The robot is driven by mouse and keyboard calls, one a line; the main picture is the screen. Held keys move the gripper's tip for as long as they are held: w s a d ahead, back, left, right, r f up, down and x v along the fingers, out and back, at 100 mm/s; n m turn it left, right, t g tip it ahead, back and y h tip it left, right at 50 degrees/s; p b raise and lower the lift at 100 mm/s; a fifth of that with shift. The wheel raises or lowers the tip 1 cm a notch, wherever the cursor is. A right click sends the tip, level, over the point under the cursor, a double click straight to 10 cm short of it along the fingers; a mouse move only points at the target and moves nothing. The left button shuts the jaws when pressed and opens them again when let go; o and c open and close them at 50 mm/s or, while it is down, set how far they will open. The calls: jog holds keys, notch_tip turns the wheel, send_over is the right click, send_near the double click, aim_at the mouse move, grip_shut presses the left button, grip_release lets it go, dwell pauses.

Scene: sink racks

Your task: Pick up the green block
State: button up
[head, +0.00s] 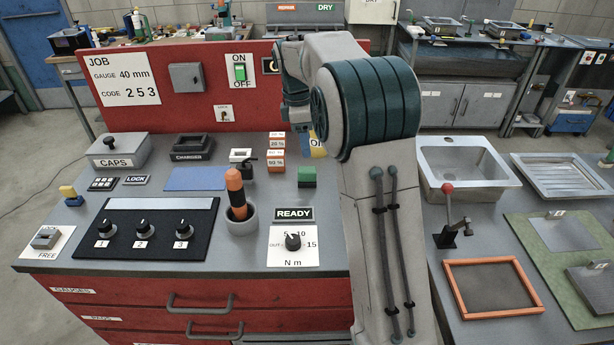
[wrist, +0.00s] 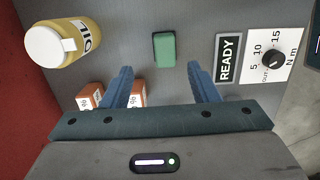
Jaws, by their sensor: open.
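The green block (head: 307,176) sits on the grey bench top, behind the READY sign. In the wrist view the green block (wrist: 164,49) lies ahead of my gripper (wrist: 160,78), centred roughly between the two blue fingers but beyond their tips. My gripper is open and empty.
Orange-and-white weight blocks (head: 276,158) stand left of the green block, and one shows behind a finger in the wrist view. A yellow oil bottle (wrist: 67,43) stands near the red back panel (head: 150,85). The READY sign (head: 293,214) and torque dial (head: 293,242) lie in front.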

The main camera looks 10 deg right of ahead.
aim_at(307, 169)
jog(key=f, duration=0.4)
jog(key=shift+d, duration=0.25)
jog(key=f, duration=0.3)
jog(key=f+p, duration=0.1)
jog(key=shift+s+a+f, duration=0.2)
jog(key=shift+s+f, duration=0.05)
jog(key=shift+s, duration=0.15)
jog(key=shift+d+f, duration=0.1)
jog(key=shift+f, duration=0.4)
jog(key=c, duration=1.1)
notch_tip(307, 169, up, 10)
jog(key=shift+r+b, duration=0.1)
jog(key=shift+b, duration=0.3)
